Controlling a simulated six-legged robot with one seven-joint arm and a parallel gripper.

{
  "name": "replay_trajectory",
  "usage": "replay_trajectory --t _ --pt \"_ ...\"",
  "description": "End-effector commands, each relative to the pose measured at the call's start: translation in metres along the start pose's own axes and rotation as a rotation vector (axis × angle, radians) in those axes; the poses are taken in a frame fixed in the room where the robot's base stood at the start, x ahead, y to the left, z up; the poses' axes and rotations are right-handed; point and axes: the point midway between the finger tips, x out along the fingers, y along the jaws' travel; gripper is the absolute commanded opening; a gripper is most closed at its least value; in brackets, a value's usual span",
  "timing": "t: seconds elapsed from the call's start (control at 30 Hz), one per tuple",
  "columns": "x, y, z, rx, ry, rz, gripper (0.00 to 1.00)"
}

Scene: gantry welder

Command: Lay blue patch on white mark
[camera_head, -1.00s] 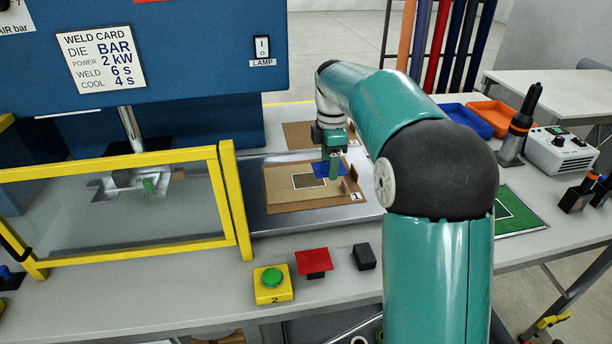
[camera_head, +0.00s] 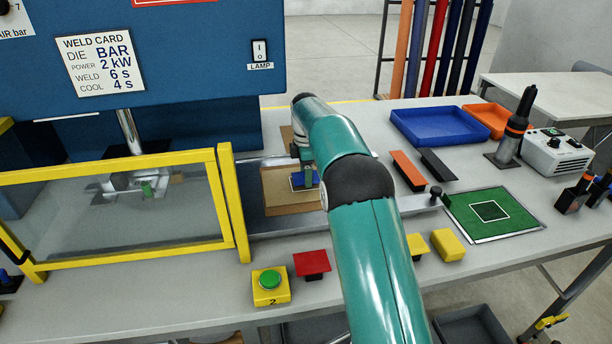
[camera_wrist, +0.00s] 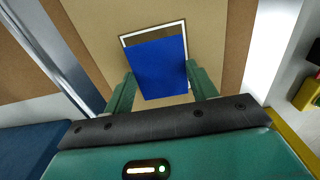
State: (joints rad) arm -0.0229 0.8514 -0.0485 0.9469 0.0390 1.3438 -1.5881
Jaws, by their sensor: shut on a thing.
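The blue patch (camera_wrist: 158,68) is held between the fingers of my gripper (camera_wrist: 160,72) and lies over the white mark (camera_wrist: 152,30), a thin white outline on the tan board (camera_wrist: 215,30). The outline's far and right edges show just beyond the patch; its near part is hidden. The head view also shows the blue patch (camera_head: 306,180) under my gripper (camera_head: 303,172) on the tan board (camera_head: 278,203). I cannot tell whether the patch touches the board.
A yellow-framed guard (camera_head: 228,200) stands left of the board. A red block (camera_head: 311,264) and a green button (camera_head: 270,280) are in front. A blue tray (camera_head: 432,138), orange tray (camera_head: 490,117) and green mat (camera_head: 500,225) are at right.

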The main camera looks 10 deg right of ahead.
Motion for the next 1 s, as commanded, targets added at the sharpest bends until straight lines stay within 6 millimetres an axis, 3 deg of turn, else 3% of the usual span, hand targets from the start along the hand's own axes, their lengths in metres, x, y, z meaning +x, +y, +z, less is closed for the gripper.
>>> replay_trajectory --t 0.1,0.87,0.9,1.0 --pt "0.013 -0.001 0.0 0.0 0.0 0.0 0.32" --pt "0.032 -0.002 -0.001 -0.001 0.001 -0.007 0.32" --pt "0.032 -0.002 -0.001 -0.001 0.001 -0.006 0.61" --pt "0.032 -0.002 -0.001 -0.001 0.001 -0.007 0.79"
